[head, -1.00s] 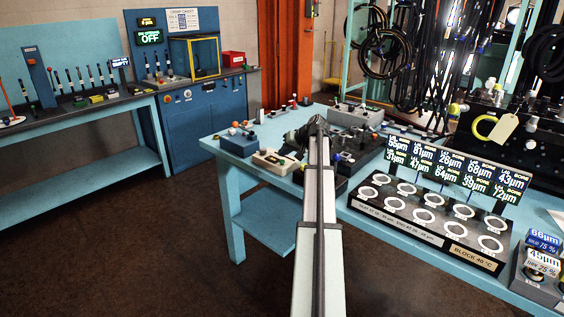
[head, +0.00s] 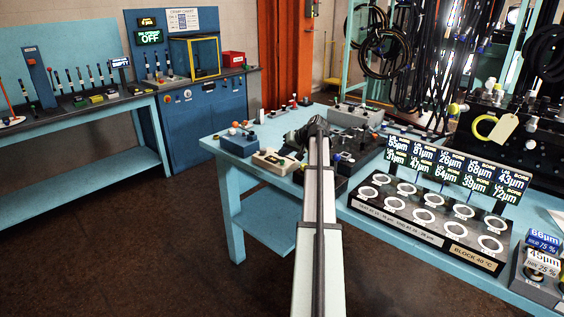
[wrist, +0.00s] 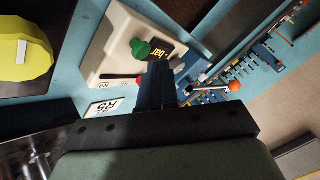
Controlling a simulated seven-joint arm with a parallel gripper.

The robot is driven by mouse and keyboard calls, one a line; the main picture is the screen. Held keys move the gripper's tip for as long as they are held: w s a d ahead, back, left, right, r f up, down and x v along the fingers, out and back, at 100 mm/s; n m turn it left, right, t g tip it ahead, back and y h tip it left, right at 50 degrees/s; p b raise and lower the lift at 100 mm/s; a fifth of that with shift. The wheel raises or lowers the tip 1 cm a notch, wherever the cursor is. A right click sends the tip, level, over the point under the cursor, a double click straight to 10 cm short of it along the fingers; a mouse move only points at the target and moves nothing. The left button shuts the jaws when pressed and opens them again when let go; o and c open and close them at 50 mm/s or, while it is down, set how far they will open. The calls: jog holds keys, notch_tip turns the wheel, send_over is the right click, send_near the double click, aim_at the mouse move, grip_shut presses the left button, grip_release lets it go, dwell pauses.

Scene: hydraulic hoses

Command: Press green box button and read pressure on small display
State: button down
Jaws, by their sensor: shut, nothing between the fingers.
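A beige box (wrist: 118,50) with a round green button (wrist: 140,48) fills the upper middle of the wrist view. A small dark display (wrist: 163,52) beside the button shows yellow "bar" lettering; any figure on it is partly hidden or unreadable. My gripper (wrist: 158,70) is shut and empty, its tips at the near edge of the display, just below the button in the picture. I cannot tell whether it touches the box. In the head view the beige box (head: 272,162) sits near the left end of the blue bench, left of my arm, which hides the gripper.
A blue box (head: 239,144) stands left of the beige box. An orange-tipped lever (wrist: 234,87) lies right of my fingers in the wrist view, and a yellow part (wrist: 22,60) at left. A black block with ring slots (head: 430,218) occupies the right of the bench.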

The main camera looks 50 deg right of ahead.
jog(key=shift+f, duration=0.35)
jog(key=shift+f, duration=0.5)
dwell(0.9)
jog(key=shift+r, duration=0.95)
jog(key=shift+r, duration=2.5)
